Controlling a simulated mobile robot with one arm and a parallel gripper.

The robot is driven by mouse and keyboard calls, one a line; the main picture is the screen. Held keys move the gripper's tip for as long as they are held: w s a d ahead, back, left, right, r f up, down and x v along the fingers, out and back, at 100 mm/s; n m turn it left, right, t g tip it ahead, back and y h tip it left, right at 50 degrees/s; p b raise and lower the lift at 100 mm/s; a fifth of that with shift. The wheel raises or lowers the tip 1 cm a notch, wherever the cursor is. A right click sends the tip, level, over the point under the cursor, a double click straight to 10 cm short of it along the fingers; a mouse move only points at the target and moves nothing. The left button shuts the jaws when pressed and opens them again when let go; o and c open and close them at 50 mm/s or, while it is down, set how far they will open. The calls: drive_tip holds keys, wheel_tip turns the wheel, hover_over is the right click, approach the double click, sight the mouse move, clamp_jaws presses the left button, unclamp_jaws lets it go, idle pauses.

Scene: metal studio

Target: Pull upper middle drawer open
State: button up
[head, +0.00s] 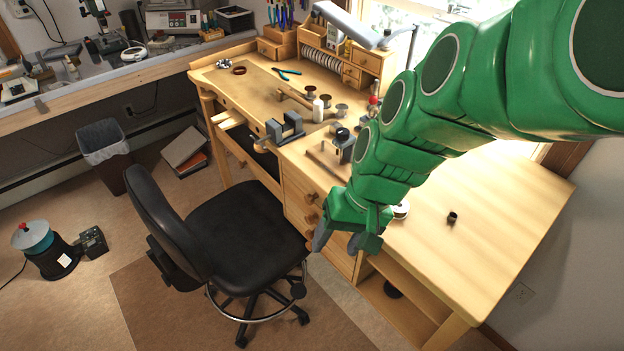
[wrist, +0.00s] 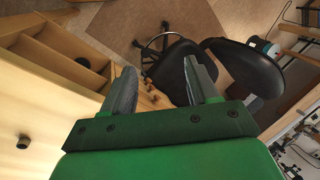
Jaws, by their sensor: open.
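The wooden workbench (head: 450,260) has a column of drawers (head: 296,203) under its top, with round wooden knobs (head: 311,197) on the fronts. The drawers look shut in the head view; my arm hides part of the lower fronts. I cannot tell for certain which one is the upper middle drawer. My gripper (head: 343,243) is open and empty, pointing down in front of the drawer column. In the wrist view, my gripper (wrist: 159,68) has its two grey fingers apart, with small wooden knobs (wrist: 152,97) visible between them, beyond the palm.
A black office chair (head: 245,225) stands just left of the drawers, close to my gripper. Open shelves (head: 400,307) are right of the drawers. A small dark cup (head: 452,217) stands on the bench top, and tools crowd its far part. Brown floor lies beyond the chair.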

drive_tip(key=w+a+f+y, duration=0.25)
drive_tip(key=w+a, duration=0.25)
drive_tip(key=a, duration=0.4)
drive_tip(key=w+a+f+y, duration=0.1)
drive_tip(key=w+a+f, duration=0.35)
drive_tip(key=a, duration=0.35)
drive_tip(key=w+a+f+m+t, duration=0.1)
drive_tip(key=w+a+f, duration=0.35)
drive_tip(key=a, duration=0.25)
drive_tip(key=m+t+h, duration=1)
drive_tip(key=t+h, duration=0.6)
drive_tip(key=h, duration=0.7)
approach(307, 221)
drive_tip(key=d+r, duration=0.1)
drive_tip(key=shift+w+x, duration=0.25)
drive_tip(key=shift+x, duration=3.85)
